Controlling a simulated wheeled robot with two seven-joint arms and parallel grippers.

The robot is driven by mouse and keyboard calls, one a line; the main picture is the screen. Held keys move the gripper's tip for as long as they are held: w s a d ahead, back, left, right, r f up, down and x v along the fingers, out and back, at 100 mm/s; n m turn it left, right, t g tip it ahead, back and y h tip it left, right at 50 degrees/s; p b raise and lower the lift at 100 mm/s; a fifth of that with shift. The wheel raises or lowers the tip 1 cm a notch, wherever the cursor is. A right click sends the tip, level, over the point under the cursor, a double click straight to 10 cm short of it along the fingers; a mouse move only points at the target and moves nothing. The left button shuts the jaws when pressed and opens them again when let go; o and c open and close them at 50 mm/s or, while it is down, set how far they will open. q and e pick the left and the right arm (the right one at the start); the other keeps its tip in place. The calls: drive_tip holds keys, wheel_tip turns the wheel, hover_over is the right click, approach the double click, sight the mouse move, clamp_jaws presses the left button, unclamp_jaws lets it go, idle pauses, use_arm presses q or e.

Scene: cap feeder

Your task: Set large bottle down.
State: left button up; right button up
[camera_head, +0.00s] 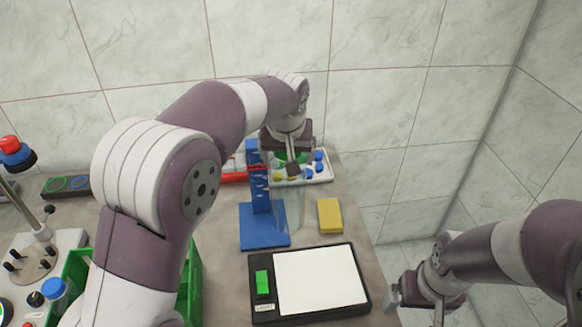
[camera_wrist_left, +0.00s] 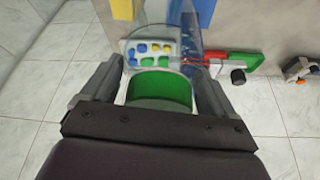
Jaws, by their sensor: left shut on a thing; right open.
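The large bottle (camera_head: 291,208) is clear, with a green cap (camera_wrist_left: 160,90). In the head view it hangs roughly upright below my left gripper (camera_head: 290,165), beside the blue stand (camera_head: 263,228). My left gripper is shut on the bottle around its capped end. The wrist view shows the cap between the two fingers (camera_wrist_left: 158,95) and the clear body (camera_wrist_left: 168,35) beyond. I cannot tell whether the bottle's base touches the table. My right gripper (camera_head: 395,300) is open and empty at the lower right, past the table's right edge.
A light panel (camera_head: 258,312) with a green switch lies in front of the bottle. A yellow block (camera_head: 329,215) lies to its right. A tray of blue and yellow caps (camera_head: 326,175) and a red tool (camera_head: 235,176) are behind. A green crate (camera_head: 190,285) stands left, partly behind my arm.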

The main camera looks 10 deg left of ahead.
use_arm(q)
drive_tip(key=w+a+f+p, duration=0.1)
drive_tip(key=w+a+f, duration=0.2)
drive_tip(key=a+f, duration=0.4)
drive_tip(key=shift+w+a+f+p, duration=0.3)
drive_tip(key=shift+a+f, duration=0.05)
drive_tip(key=shift+f, duration=0.55)
drive_tip(key=o, duration=1.8)
drive_tip(key=shift+s+f, duration=0.1)
drive_tip(key=shift+f, duration=0.15)
drive_tip(key=shift+r, duration=0.15)
